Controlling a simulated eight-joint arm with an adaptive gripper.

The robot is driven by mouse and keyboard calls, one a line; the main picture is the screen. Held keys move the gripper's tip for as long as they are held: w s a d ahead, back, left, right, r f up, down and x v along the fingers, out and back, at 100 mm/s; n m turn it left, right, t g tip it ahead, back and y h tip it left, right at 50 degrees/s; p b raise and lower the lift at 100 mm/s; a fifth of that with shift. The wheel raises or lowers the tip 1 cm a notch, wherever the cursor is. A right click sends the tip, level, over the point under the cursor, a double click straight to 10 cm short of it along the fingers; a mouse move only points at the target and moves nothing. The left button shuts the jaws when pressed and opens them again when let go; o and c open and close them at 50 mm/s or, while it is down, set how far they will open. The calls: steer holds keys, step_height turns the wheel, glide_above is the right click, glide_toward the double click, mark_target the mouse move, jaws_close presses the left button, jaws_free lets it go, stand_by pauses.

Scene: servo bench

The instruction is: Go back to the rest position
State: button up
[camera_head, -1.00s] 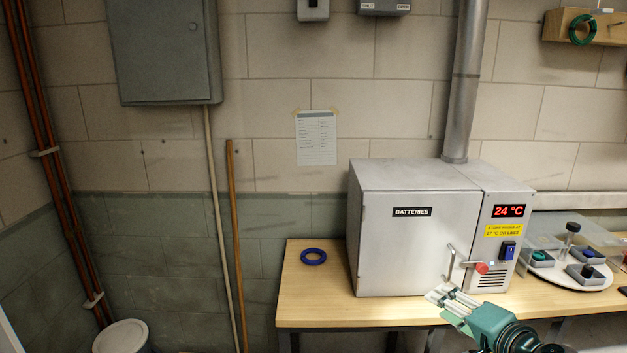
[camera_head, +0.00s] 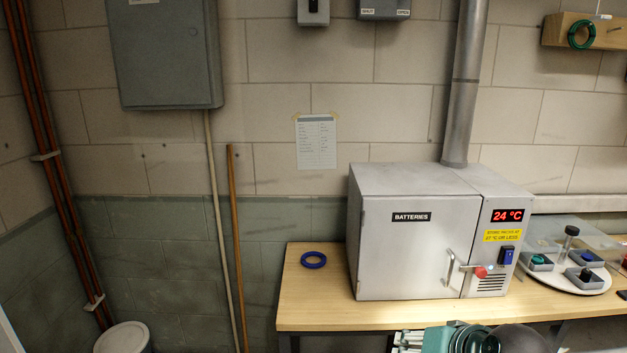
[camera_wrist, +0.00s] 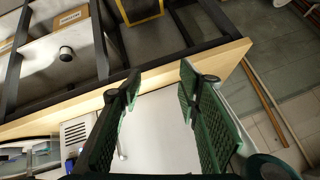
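My gripper (camera_head: 425,340) is at the bottom edge of the head view, in front of the bench's front edge and below the battery cabinet, partly cut off by the frame. In the wrist view my gripper (camera_wrist: 160,85) shows two green textured fingers spread apart with nothing between them. The grey cabinet (camera_head: 415,250) marked BATTERIES stands on the wooden bench (camera_head: 325,310) with its door shut. Its front also shows between the fingers in the wrist view (camera_wrist: 160,130).
A round white tray (camera_head: 565,280) with several small blocks is at the right. A wooden pole (camera_head: 237,240) leans on the wall, and a bin (camera_head: 122,338) stands at lower left.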

steer(key=s+r+n+g+h, duration=0.1)
steer(key=s+r+n, duration=0.1)
steer(key=s, duration=0.4)
steer(key=shift+s+n+h+p, duration=0.3)
steer(key=shift+s+n+h, duration=0.1)
steer(key=shift+n, duration=0.1)
stand_by(0.9)
